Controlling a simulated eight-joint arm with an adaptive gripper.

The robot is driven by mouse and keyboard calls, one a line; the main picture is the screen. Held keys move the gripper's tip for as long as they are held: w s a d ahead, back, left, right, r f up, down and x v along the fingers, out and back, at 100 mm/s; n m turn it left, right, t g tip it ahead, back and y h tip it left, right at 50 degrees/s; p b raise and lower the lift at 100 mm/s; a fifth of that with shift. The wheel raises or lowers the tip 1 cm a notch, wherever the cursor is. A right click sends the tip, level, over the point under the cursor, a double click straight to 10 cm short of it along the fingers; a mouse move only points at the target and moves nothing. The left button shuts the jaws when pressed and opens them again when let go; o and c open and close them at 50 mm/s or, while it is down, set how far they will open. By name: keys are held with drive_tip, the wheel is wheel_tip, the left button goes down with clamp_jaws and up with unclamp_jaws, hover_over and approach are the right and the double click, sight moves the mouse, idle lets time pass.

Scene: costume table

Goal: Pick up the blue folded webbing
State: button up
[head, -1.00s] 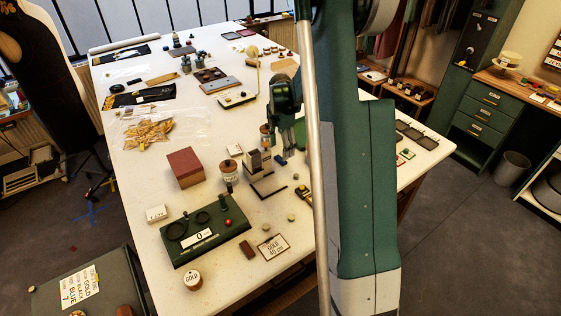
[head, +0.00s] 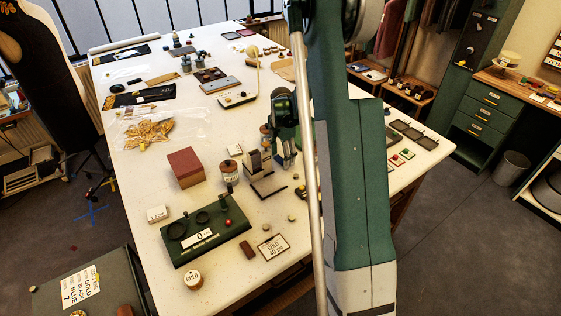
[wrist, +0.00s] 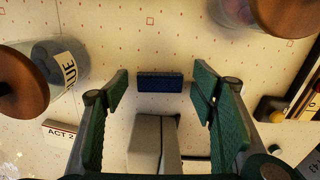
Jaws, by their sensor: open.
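The blue folded webbing (wrist: 160,82) is a small dark blue block lying on the patterned table surface in the wrist view. It sits between and slightly beyond the fingertips of my gripper (wrist: 161,83), with a clear gap on both sides. My gripper is open and empty. In the head view my gripper (head: 284,155) points down over the table, among the small items near its middle. The webbing is hard to make out there, close to the fingers.
A grey block-like object (wrist: 154,140) stands just below the webbing in the wrist view. Another wooden-lidded jar (wrist: 285,12) is at top right. In the head view, a red box (head: 184,167) stands left of my gripper.

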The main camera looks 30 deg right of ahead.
sight(281, 158)
idle(0.3)
drive_tip(key=c, duration=0.9)
drive_tip(key=shift+r, duration=0.1)
wheel_tip(281, 158, up, 10)
idle(0.4)
idle(0.7)
